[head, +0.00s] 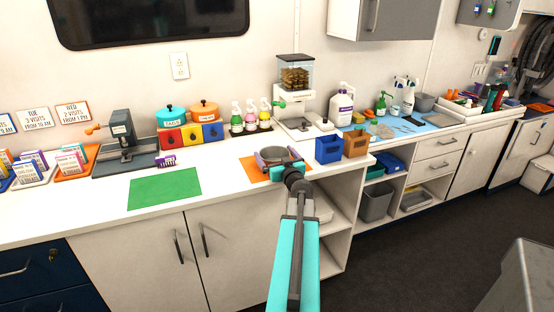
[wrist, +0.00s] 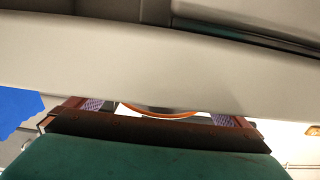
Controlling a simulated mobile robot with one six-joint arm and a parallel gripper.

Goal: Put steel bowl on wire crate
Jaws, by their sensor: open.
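The steel bowl (head: 275,152) appears as a dark grey round shape on the orange mat (head: 249,168) near the counter's front edge in the head view. My gripper (head: 280,159) is open at the bowl, with a purple-padded finger showing at either side; I cannot tell whether they touch it. In the wrist view my gripper (wrist: 158,112) shows its two fingers apart, with a curved orange-edged shape between them. A pale surface crosses that view and hides most of what lies ahead. I cannot pick out the wire crate with certainty.
Blue (head: 328,149) and brown (head: 356,144) bins stand close to the right of the bowl. A dispenser (head: 295,95) stands behind it. Open shelves below hold a grey bin (head: 376,203) and a low grey container (head: 416,200).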

